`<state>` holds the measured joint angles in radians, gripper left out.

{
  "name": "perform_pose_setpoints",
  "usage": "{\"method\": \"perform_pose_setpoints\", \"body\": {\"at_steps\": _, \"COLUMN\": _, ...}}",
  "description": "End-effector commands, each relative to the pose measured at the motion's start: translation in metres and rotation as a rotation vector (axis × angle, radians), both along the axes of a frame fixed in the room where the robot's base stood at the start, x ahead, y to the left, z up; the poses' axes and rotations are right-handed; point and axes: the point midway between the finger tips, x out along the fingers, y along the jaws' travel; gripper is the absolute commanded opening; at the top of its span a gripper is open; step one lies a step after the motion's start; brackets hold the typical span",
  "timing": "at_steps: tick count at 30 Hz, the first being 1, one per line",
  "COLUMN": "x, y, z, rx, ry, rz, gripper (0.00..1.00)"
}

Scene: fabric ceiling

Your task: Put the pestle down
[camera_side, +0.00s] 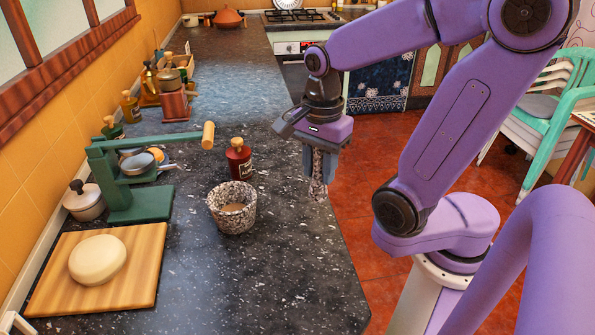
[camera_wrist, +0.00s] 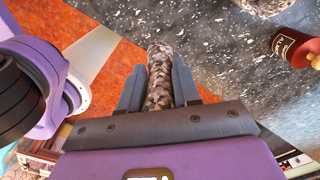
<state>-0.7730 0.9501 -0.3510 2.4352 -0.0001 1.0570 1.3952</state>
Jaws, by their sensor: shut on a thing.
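The speckled stone pestle (camera_side: 318,173) hangs upright in my gripper (camera_side: 320,165), which is shut on it. In the side view the pestle's lower end shows below the fingers, near the counter's right edge; I cannot tell whether it touches the counter. In the wrist view the pestle (camera_wrist: 160,75) sits between the two fingers of my gripper (camera_wrist: 158,88). The matching speckled mortar (camera_side: 233,207) stands upright on the counter, left of and apart from the pestle, with something tan inside.
A dark red bottle (camera_side: 238,159) stands behind the mortar. A green press (camera_side: 135,185) and a wooden board (camera_side: 100,285) with pale dough (camera_side: 97,260) are at the left. The dark counter (camera_side: 265,285) is clear in front of the mortar. Its right edge drops to red floor.

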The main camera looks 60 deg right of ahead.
Motion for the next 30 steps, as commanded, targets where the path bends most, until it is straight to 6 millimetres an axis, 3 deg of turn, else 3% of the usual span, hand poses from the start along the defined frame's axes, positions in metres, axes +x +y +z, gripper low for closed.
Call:
{"method": "perform_pose_setpoints", "body": {"at_steps": 6, "x": -0.027, "y": -0.007, "z": 0.012, "rx": -0.001, "ry": -0.004, "rz": -0.003, "gripper": 0.0}}
{"method": "perform_pose_setpoints", "body": {"at_steps": 15, "x": -0.045, "y": -0.011, "z": 0.021, "rx": 0.0, "ry": -0.001, "rz": -0.001, "gripper": 0.0}}
{"method": "perform_pose_setpoints", "body": {"at_steps": 23, "x": -0.045, "y": -0.008, "z": 0.022, "rx": 0.0, "ry": 0.0, "rz": 0.033, "gripper": 0.0}}
{"method": "perform_pose_setpoints", "body": {"at_steps": 30, "x": -0.031, "y": 0.014, "z": 0.023, "rx": 0.0, "ry": 0.002, "rz": 0.244, "gripper": 0.0}}
